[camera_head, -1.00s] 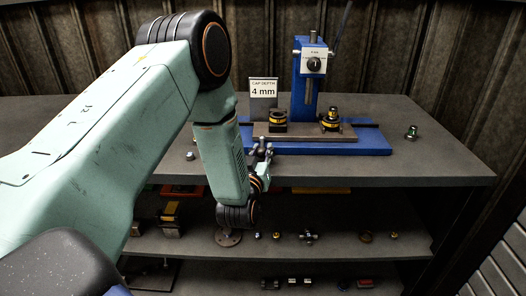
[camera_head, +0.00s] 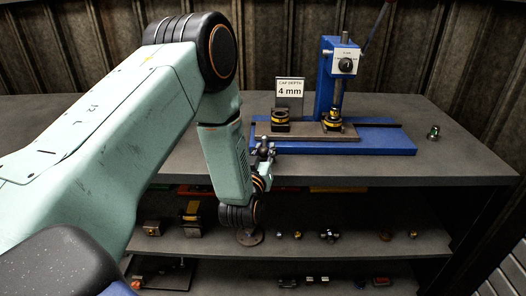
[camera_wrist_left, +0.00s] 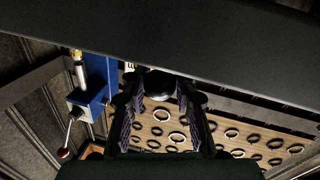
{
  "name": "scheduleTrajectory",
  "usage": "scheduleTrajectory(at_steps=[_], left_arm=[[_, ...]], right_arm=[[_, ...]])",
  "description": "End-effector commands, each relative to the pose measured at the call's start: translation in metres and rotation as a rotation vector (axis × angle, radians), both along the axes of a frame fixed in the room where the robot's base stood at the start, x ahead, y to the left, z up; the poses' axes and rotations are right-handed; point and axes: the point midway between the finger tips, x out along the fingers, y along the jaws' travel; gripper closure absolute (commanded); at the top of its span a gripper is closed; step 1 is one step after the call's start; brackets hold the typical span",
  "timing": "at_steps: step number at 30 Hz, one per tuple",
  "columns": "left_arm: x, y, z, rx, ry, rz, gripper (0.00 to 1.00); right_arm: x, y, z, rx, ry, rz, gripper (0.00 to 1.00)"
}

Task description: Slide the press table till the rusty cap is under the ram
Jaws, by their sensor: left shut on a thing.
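The blue press (camera_head: 326,84) stands on the bench. Its sliding table (camera_head: 300,136), a brownish plate, lies on the blue base (camera_head: 385,142). Two black-and-yellow holders ride on it, a left one (camera_head: 280,119) with a dark top and a right one (camera_head: 332,122) with a lighter, metallic top. The right holder sits below the ram (camera_head: 338,95), roughly in line with it. I cannot tell which cap is rusty. My left gripper (camera_head: 264,152) is at the front left of the table, shut on a round knob (camera_wrist_left: 158,95), seen between its fingers in the left wrist view. My right gripper is not in view.
A small greenish metal part (camera_head: 433,132) stands on the bench right of the press. Shelves below hold several small parts. The bench's right side is mostly clear.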

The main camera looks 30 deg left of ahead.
Motion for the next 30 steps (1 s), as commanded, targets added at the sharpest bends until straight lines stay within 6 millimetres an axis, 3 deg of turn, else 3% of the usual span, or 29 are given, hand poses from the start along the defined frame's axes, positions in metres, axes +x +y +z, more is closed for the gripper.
scheduleTrajectory(at_steps=[11, 12, 18, 21, 30], left_arm=[[-0.0025, 0.0017, -0.0056, -0.004, 0.013, 0.016, 1.00], [-0.0026, 0.0018, -0.0056, -0.004, 0.013, 0.017, 0.72], [-0.0021, 0.0018, -0.0045, -0.003, 0.011, 0.014, 0.55], [-0.0017, 0.0019, -0.0035, -0.002, 0.008, 0.013, 0.48], [-0.0031, 0.0025, -0.0021, -0.002, 0.005, 0.010, 0.48]], right_arm=[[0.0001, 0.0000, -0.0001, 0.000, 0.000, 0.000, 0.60], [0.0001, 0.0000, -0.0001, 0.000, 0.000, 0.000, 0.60], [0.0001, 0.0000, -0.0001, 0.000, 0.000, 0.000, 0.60], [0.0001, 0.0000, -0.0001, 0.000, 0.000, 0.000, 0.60], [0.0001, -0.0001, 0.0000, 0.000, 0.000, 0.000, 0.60]])
